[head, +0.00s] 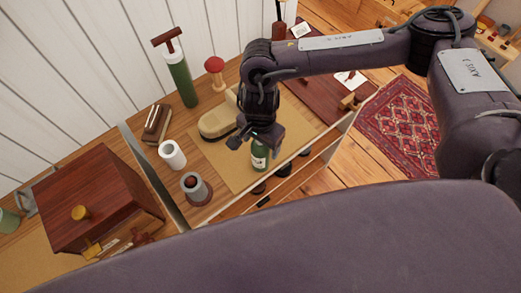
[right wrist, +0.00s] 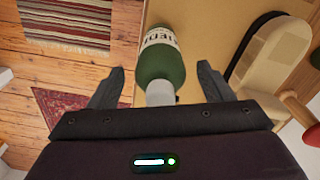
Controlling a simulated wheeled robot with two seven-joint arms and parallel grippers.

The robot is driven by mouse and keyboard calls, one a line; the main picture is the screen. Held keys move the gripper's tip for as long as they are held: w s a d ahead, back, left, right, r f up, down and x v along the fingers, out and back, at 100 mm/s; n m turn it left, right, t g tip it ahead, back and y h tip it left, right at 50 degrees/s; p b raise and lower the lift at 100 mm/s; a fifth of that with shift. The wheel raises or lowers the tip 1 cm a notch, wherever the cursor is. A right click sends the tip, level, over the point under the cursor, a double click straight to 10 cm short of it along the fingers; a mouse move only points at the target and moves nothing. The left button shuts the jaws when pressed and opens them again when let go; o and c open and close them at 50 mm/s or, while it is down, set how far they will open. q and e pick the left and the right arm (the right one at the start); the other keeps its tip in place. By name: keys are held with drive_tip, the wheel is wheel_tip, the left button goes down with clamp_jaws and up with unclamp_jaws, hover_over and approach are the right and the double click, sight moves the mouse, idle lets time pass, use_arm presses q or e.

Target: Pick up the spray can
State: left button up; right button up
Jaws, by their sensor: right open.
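The spray can, a green cylinder with a white label (head: 260,158), stands on the tan mat (head: 236,179) near the front edge of the wooden surface. My right gripper (head: 257,141) is right above it and hides its top in the head view. In the right wrist view, the can (right wrist: 162,62) has its grey cap toward the gripper. The open fingers of my right gripper (right wrist: 160,75) lie to either side of the can in the picture, with gaps showing. I cannot tell how far down the fingers reach. My left gripper is not in view.
A tan and black brush-like object (head: 217,122) lies on the mat, left of the can. A white cylinder (head: 172,155), a grey cup on a red base (head: 195,188), a red-topped stand (head: 215,70) and a green pump (head: 180,75) stand nearby. A dark red box (head: 95,195) is at left.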

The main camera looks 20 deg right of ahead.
drive_tip(key=shift+f, duration=1.25)
drive_tip(key=c, duration=1.1)
drive_tip(key=shift+c, duration=0.9)
drive_tip(key=shift+r, duration=0.15)
